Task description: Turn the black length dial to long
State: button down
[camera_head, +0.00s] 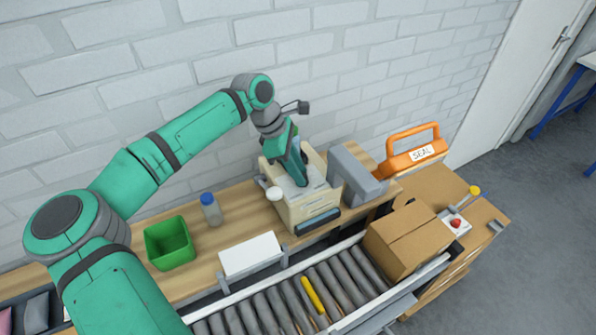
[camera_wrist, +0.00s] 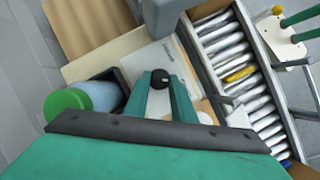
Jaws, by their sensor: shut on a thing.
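The black length dial (camera_wrist: 160,77) sits on a pale panel of the cream machine (camera_head: 310,208). In the wrist view my gripper (camera_wrist: 162,88) has its two green fingers on either side of the dial, shut on it. In the head view my gripper (camera_head: 301,181) points down onto the machine's top and hides the dial. The dial's marks and its setting cannot be read. A white knob (camera_head: 274,193) is at the machine's left front corner.
A grey block-shaped part (camera_head: 356,178) stands right of the gripper. A bottle with a green cap (camera_wrist: 68,105) is close by in the wrist view. A roller conveyor (camera_head: 285,300) runs in front, with a cardboard box (camera_head: 405,240). A green bin (camera_head: 169,243) stands left.

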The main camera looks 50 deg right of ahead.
jog(key=shift+w+d+m+y, duration=0.15)
jog(key=shift+m+y, duration=0.15)
jog(key=shift+m, duration=0.7)
jog(key=c, duration=1.5)
grip_release()
jog(key=v, duration=1)
jog(key=shift+w+r, duration=0.25)
jog(key=shift+r, duration=0.1)
jog(key=shift+f, duration=0.1)
jog(key=x, duration=1)
jog(key=shift+s+f, duration=0.3)
jog(key=shift+s, duration=0.05)
